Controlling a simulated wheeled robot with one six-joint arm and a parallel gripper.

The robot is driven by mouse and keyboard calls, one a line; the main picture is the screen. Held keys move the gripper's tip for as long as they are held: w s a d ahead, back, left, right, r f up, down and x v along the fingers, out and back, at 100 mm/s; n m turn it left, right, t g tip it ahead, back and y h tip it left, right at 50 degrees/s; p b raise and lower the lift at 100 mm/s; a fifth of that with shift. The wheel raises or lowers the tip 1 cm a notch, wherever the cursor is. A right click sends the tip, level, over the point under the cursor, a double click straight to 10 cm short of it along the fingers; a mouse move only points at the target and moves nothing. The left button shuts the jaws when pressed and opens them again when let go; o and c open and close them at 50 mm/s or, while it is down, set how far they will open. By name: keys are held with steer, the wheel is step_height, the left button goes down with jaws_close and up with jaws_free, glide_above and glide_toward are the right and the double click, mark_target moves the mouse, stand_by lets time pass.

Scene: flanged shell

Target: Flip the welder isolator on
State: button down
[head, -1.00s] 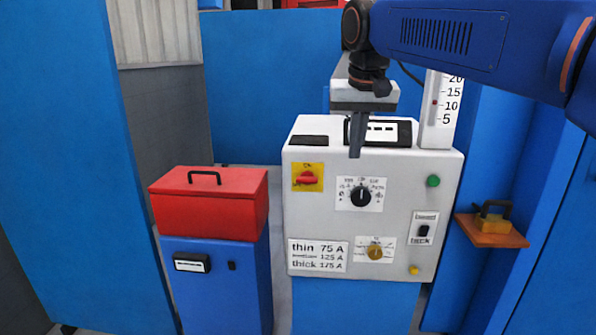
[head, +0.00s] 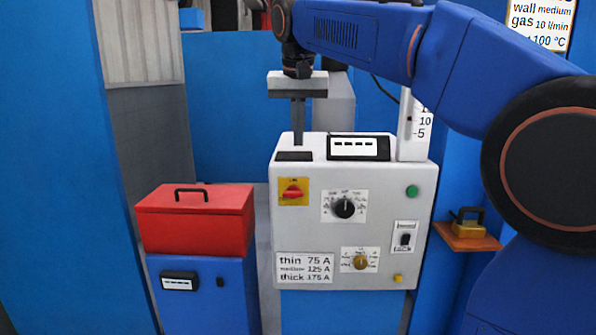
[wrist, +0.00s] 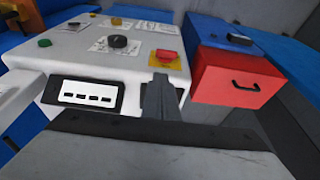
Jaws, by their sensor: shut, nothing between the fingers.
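The welder (head: 375,245) is a white box on a blue base, with a sloping front panel. Its isolator is a red rotary handle (head: 292,192) on a yellow plate at the panel's upper left. The red handle lies roughly level, and the small print by it is too small to read. It also shows in the wrist view (wrist: 166,57). My gripper (head: 298,143) points down, shut and empty, above the back left of the welder's top, behind and above the isolator. In the wrist view its fingers (wrist: 158,82) appear just short of the yellow plate, apart from the handle.
A black selector knob (head: 344,208), a green button (head: 412,191), a black rocker switch (head: 405,240) and a yellow knob (head: 360,262) share the panel. A display (head: 358,147) stands on top. A red toolbox (head: 196,222) is at left, and a padlock (head: 467,217) sits on an orange shelf at right.

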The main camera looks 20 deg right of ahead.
glide_above(299, 192)
steer(key=s, duration=0.1)
steer(key=f, duration=1.2)
steer(key=shift+a, duration=0.2)
steer(key=shift+f, duration=0.7)
